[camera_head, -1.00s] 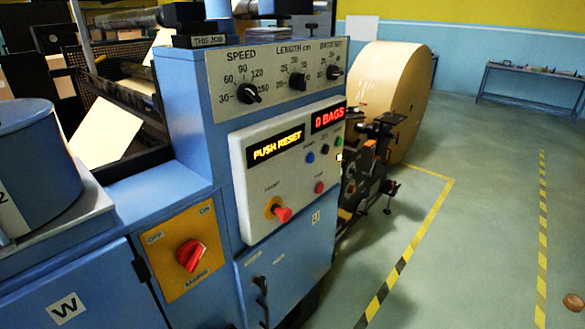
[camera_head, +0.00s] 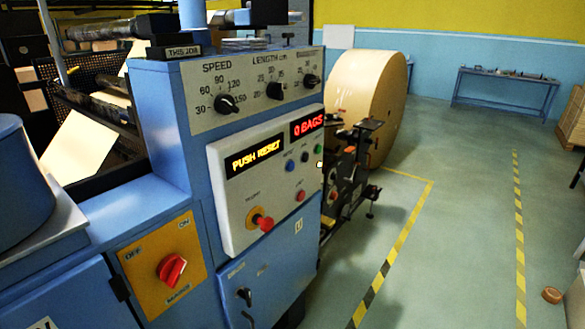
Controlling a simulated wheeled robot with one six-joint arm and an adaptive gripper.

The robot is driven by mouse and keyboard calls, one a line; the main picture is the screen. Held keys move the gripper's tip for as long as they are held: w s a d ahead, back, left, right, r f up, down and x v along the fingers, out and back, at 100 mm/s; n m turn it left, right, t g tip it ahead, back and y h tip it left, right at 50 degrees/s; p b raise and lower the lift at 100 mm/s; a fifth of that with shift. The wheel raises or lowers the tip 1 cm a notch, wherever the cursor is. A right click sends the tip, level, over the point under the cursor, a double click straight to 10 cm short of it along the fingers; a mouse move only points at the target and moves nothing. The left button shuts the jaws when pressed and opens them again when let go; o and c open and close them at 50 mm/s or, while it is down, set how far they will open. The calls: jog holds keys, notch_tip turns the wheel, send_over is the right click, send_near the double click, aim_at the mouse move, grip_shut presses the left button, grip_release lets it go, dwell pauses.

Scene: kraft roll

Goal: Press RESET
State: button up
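A pale control panel (camera_head: 238,213) is set on the front of the blue machine. Its left display (camera_head: 254,156) reads "PUSH RESET" in yellow, and its right display (camera_head: 307,124) reads "0 BAGS" in red. Below the displays are a blue button (camera_head: 289,166), a dark button (camera_head: 304,157) and a green button (camera_head: 319,149). Lower down are a small red button (camera_head: 300,196) and a red mushroom button (camera_head: 263,222) on a yellow base. The small labels are too blurred to tell which button is RESET. My gripper is not in view.
A red rotary switch (camera_head: 171,269) sits on a yellow plate left of the panel. Three black knobs line the top plate (camera_head: 200,118). A kraft roll (camera_head: 362,100) stands behind the machine. Open floor (camera_head: 455,230) with striped lines lies right; a brown round object (camera_head: 551,295) lies there.

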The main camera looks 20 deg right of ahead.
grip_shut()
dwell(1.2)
